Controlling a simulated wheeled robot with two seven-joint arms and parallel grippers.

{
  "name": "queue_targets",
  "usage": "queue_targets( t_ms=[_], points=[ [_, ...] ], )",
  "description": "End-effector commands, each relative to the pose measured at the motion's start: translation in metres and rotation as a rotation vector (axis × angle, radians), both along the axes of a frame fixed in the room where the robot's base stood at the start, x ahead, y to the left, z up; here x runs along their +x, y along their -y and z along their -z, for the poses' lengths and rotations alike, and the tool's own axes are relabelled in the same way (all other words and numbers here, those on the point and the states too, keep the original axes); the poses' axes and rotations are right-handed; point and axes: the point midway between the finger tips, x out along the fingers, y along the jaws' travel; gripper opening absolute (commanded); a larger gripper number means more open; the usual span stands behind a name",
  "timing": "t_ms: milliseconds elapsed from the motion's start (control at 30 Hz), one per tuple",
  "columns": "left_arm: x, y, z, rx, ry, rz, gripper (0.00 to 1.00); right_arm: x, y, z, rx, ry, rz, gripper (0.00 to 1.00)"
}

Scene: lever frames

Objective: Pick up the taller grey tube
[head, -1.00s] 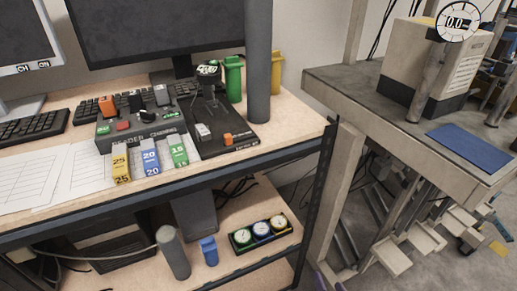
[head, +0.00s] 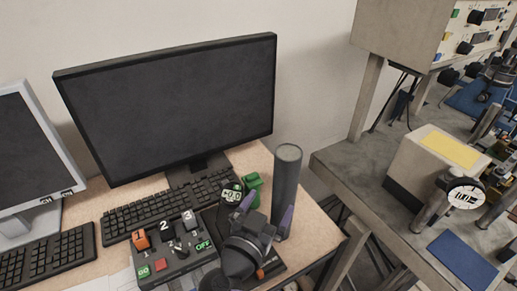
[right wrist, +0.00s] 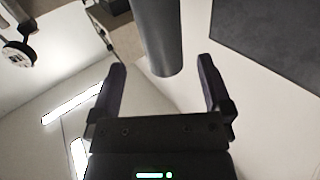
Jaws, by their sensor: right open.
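The taller grey tube (head: 286,185) stands upright near the right end of the desk, its round top showing in the head view. My right gripper (head: 264,213) is open just in front of it, and one finger overlaps the tube's lower part in the picture. In the right wrist view the tube (right wrist: 157,38) comes down from the top, in line with the gap between the two spread fingers (right wrist: 161,70). I cannot tell whether it is between the fingertips or just beyond them. The tube's foot is hidden in the head view. My left gripper is not in view.
A control box (head: 172,262) with buttons and switches sits left of my gripper. A green object (head: 252,188) stands close to the tube's left. A large monitor (head: 170,105) and a keyboard (head: 150,210) are behind. A grey bench (head: 345,165) stands to the right.

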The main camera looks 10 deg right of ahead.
Motion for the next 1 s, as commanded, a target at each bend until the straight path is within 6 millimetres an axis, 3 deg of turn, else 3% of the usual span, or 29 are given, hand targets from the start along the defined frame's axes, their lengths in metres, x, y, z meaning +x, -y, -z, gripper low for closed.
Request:
queue_targets(
  t_ms=[67, 267, 600, 833, 1000],
  points=[
    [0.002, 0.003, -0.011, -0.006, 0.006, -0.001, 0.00, -0.001, -0.002, -0.012, -0.003, -0.047, 0.012, 1.00],
    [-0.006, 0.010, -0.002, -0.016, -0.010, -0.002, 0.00, 0.028, 0.018, -0.003, -0.011, -0.065, 0.017, 1.00],
    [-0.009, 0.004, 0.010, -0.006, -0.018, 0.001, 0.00, 0.074, 0.051, 0.009, -0.010, -0.064, 0.017, 1.00],
    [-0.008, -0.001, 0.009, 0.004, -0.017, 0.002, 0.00, 0.077, 0.053, 0.009, -0.008, -0.065, 0.017, 1.00],
    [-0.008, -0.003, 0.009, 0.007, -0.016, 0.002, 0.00, 0.077, 0.053, 0.009, -0.008, -0.064, 0.017, 0.66]
  ],
)
